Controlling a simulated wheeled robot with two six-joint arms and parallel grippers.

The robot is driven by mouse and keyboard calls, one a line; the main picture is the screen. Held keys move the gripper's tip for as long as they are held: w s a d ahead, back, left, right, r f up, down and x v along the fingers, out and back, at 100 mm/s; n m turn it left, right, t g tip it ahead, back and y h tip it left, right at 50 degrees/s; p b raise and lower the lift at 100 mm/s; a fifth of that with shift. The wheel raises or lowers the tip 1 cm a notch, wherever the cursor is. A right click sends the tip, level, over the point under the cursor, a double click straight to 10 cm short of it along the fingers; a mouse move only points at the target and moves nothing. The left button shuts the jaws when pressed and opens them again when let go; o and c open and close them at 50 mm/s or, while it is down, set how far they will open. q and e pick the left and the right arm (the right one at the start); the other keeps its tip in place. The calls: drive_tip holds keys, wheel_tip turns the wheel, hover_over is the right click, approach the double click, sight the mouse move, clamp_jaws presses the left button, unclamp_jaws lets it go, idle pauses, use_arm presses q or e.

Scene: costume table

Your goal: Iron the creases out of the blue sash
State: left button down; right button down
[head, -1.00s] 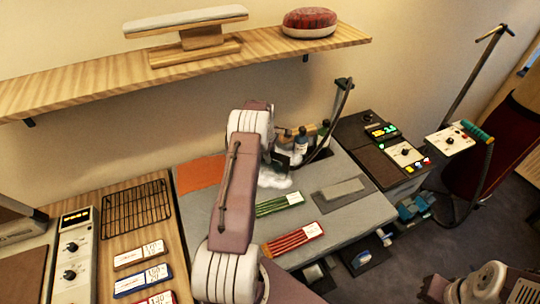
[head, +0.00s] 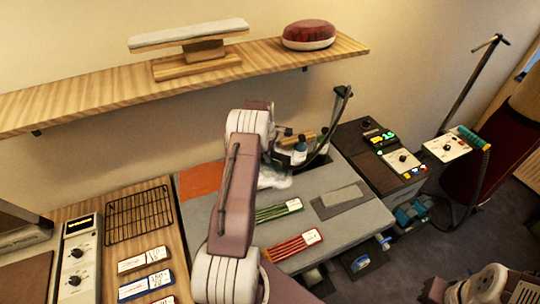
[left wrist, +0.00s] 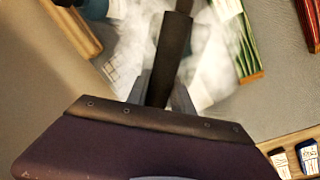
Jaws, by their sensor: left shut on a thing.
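My left gripper (left wrist: 162,92) is shut on a dark bar-shaped handle (left wrist: 172,45), seen in the left wrist view. In the head view the left arm hides most of this gripper, at the back of the grey table (head: 335,238). White steam lies around and below the held tool, and its working end is hidden. I cannot make out the blue sash; steam or the arm may cover it. A green striped bundle (head: 277,211) and a red striped bundle (head: 292,245), both with white tags, lie on the grey table. My right gripper is not in view.
A hose hangs from a post (head: 343,92) at the back. An orange patch (head: 200,180) is at left, beside a wire rack (head: 138,212). Control boxes (head: 402,162) stand at right.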

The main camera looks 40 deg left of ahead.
use_arm(q)
drive_tip(key=s+a+f+b, duration=0.3)
drive_tip(key=s+f, duration=0.1)
drive_tip(key=s, duration=0.1)
drive_tip(key=shift+s+a+b, duration=0.3)
drive_tip(key=shift+s+a, duration=0.1)
idle(0.6)
drive_tip(key=shift+f+b, duration=0.3)
drive_tip(key=shift+f, duration=0.05)
idle(0.9)
drive_tip(key=shift+s+d+f, duration=0.1)
idle(1.9)
